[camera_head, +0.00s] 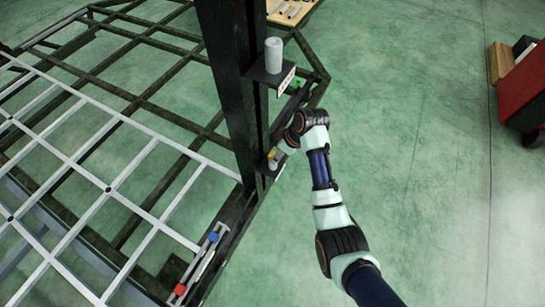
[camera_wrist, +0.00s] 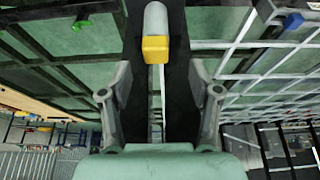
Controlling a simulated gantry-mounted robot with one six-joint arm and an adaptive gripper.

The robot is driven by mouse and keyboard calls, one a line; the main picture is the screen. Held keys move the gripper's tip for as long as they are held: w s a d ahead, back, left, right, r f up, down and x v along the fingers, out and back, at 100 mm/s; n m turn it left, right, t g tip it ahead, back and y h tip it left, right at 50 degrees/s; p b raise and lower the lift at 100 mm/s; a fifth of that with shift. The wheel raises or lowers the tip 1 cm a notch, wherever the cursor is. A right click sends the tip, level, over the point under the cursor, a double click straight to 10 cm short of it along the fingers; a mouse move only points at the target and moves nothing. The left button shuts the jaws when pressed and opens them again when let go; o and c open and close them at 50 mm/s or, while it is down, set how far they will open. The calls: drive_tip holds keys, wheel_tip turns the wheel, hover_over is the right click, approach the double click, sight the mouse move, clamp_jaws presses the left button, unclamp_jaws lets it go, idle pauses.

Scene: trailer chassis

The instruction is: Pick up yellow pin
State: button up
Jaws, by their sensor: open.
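The yellow pin (camera_wrist: 155,48) shows in the wrist view as a yellow block end on a pale grey cylinder, at the top middle against a dark post. Nothing is between the fingers.
A black upright post (camera_head: 232,90) stands left of my gripper, with a pale cylinder (camera_head: 273,55) on its bracket above. The chassis grid (camera_head: 108,188) fills the left. A red block (camera_head: 180,289) sits on the front rail. A red cabinet (camera_head: 525,85) stands right; floor between is clear.

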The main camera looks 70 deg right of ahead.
drive_tip(key=x, duration=0.2)
drive_tip(key=b+x, duration=0.1)
drive_tip(key=x, duration=0.1)
drive_tip(key=shift+w+d+f, duration=0.15)
drive_tip(key=shift+d+f, duration=0.1)
drive_tip(key=shift+f, duration=0.1)
drive_tip(key=shift+r, duration=0.1)
clamp_jaws()
